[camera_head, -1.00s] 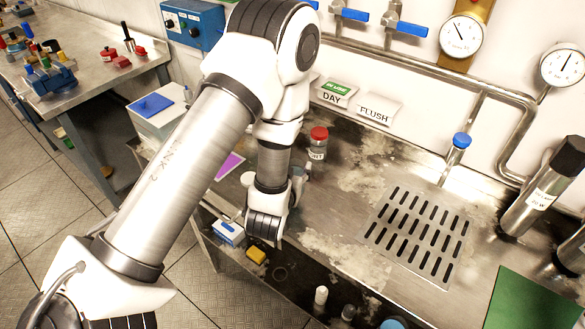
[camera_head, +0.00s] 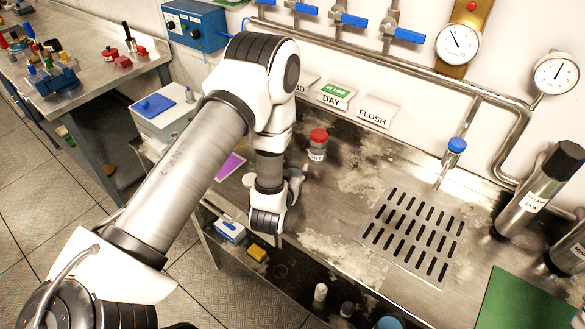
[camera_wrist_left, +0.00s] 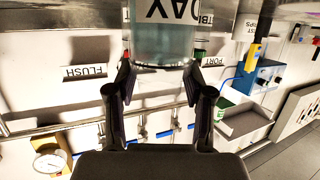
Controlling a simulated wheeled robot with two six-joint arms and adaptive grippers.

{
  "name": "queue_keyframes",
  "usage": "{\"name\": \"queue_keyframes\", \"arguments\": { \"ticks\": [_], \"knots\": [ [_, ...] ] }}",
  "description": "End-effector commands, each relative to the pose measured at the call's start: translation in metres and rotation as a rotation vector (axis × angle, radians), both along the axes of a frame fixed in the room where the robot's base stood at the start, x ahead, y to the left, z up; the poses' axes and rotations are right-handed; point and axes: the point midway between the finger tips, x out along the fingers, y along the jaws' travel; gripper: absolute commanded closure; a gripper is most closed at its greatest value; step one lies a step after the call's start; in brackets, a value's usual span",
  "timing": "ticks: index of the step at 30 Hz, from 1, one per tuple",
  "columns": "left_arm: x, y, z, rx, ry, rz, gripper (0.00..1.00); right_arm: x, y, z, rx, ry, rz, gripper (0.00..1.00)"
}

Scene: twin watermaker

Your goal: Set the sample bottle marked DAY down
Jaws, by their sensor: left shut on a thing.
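In the left wrist view, my left gripper (camera_wrist_left: 160,78) is shut on a clear bottle (camera_wrist_left: 165,42) with pale blue-grey contents. Its white label shows upside down and partly cut off, with the letters "AY" readable. In the head view, my left gripper (camera_head: 297,178) is at the bench's left part, mostly hidden by my wrist, and the held bottle cannot be made out. The DAY sign (camera_head: 335,97) with a green strip stands at the back of the bench, behind the gripper. I cannot tell whether the bottle touches the bench. My right gripper is not in view.
A red-capped jar (camera_head: 317,146) stands close behind my left gripper. A FLUSH sign (camera_head: 372,115) is right of the DAY sign. Stained steel between jar and drain is clear.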

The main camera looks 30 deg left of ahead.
Motion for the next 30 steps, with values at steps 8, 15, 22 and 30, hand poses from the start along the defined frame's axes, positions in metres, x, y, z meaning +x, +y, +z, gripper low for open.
{"name": "queue_keyframes", "arguments": {
  "ticks": [8,15,22,30],
  "knots": [
    [0.0,0.0,-0.003,0.0,0.0,0.0,0.23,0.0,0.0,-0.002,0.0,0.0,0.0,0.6],
    [0.0,0.0,-0.002,0.0,0.0,0.0,0.23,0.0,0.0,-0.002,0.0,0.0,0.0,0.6],
    [-0.016,-0.006,0.002,0.001,0.003,-0.002,0.23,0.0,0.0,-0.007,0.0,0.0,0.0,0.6],
    [-0.08,-0.026,0.021,0.003,0.004,-0.004,0.23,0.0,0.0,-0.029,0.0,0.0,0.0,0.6]
  ]
}}
